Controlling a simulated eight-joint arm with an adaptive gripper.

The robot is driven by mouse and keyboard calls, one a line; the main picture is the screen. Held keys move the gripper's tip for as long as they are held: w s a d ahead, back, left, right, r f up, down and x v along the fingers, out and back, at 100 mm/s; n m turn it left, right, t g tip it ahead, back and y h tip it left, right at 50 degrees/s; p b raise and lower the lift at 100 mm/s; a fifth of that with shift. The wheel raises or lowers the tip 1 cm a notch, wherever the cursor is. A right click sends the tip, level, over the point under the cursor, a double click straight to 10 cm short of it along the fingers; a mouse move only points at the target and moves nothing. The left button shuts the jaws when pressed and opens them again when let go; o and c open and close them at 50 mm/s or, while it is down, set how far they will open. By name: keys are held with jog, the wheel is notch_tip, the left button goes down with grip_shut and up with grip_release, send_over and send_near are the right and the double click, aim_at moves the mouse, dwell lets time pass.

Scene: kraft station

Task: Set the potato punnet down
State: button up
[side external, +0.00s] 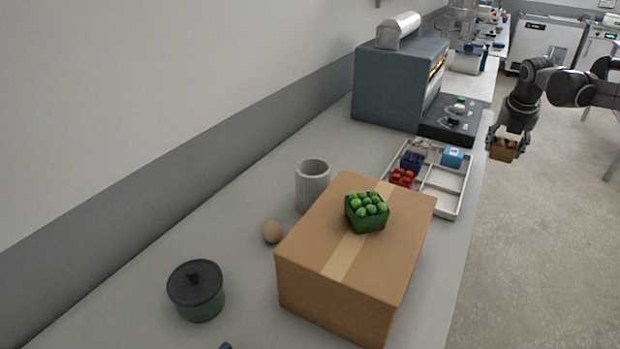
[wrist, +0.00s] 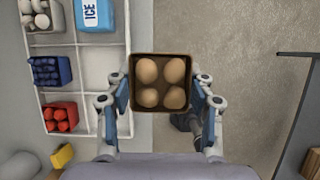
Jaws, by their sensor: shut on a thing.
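The potato punnet (wrist: 160,107) is a brown box holding several round tan potatoes. In the wrist view it sits upright between the fingers of my gripper (wrist: 161,100), which is shut on its sides. In the side view my gripper (side external: 503,143) holds the punnet (side external: 502,153) in the air, just beyond the right edge of the counter and over the floor. The white divided tray (side external: 444,201) lies on the counter to the left of it.
The tray holds a mushroom punnet (wrist: 40,14), a blue punnet (wrist: 48,70), a red punnet (wrist: 60,117) and an ICE box (wrist: 93,14). Some tray compartments are empty. A cardboard box (side external: 340,290) bears a green punnet (side external: 367,212). A grey machine (side external: 395,85) stands behind.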

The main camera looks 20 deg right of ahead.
jog(key=shift+w+d+f, duration=0.1)
jog(key=shift+w+f, duration=0.05)
jog(key=shift+w, duration=0.25)
send_over(445, 178)
jog(key=s, duration=0.1)
jog(key=f, duration=0.6)
jog(key=shift+a+f, duration=0.4)
jog(key=shift+f, duration=2)
jog(key=shift+f, duration=0.1)
jog(key=o, duration=0.9)
jog(key=shift+o, duration=0.2)
